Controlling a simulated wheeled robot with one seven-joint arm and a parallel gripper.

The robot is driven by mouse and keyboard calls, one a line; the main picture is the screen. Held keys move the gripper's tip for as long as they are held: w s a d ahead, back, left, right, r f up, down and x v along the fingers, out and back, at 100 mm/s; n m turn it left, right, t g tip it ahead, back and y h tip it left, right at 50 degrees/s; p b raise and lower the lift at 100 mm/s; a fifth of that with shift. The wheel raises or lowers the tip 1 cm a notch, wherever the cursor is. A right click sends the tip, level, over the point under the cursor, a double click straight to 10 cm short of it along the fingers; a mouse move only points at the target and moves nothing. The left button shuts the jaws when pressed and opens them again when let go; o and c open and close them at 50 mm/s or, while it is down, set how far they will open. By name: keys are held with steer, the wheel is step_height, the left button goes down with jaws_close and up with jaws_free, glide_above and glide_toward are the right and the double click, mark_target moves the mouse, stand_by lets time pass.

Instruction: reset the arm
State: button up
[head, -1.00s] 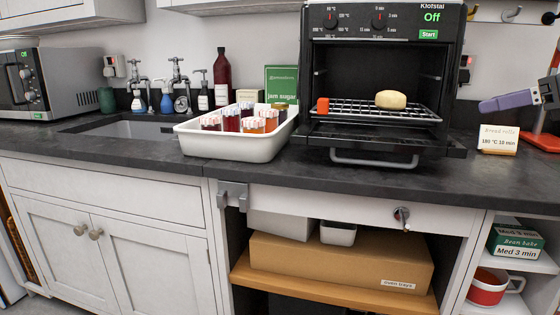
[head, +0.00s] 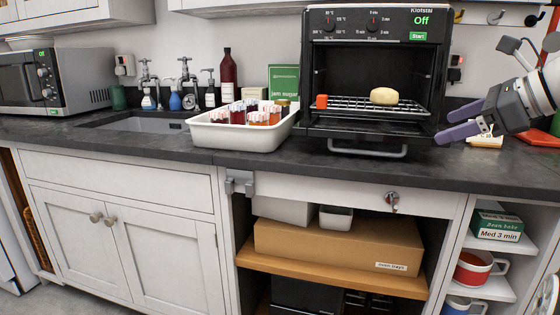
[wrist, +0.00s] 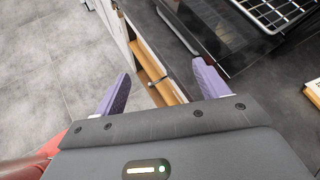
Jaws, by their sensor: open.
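My gripper (head: 441,123) is at the right of the head view, in front of the counter and just right of the oven's lowered door. Its two purple fingers point left and stand apart with nothing between them. In the wrist view my gripper (wrist: 161,74) is also open and empty, with the counter's front edge and the open shelf below it between and beyond the fingers. The black oven (head: 318,75) is open and its display reads Off.
A white tray (head: 205,137) of jars stands left of the oven. Below the counter are a cardboard box (head: 335,243) and a shelf with a red mug (head: 474,267). Grey floor (wrist: 45,65) is clear at left in the wrist view.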

steer(key=s+a+f+n+g+h, duration=0.1)
steer(key=s+a+f+n+h, duration=0.15)
steer(key=a+f+n, duration=0.35)
steer(key=s+a+f+n+g+h, duration=0.1)
steer(key=s+a+f+n+g, duration=0.2)
steer(key=a+f, duration=0.4)
steer(key=s+a+f+n+h, duration=0.3)
steer(key=s+f+n+h, duration=0.1)
steer(key=s+f+n, duration=1.1)
step_height(320, 180, down, 4)
steer(key=shift+n+t, duration=0.3)
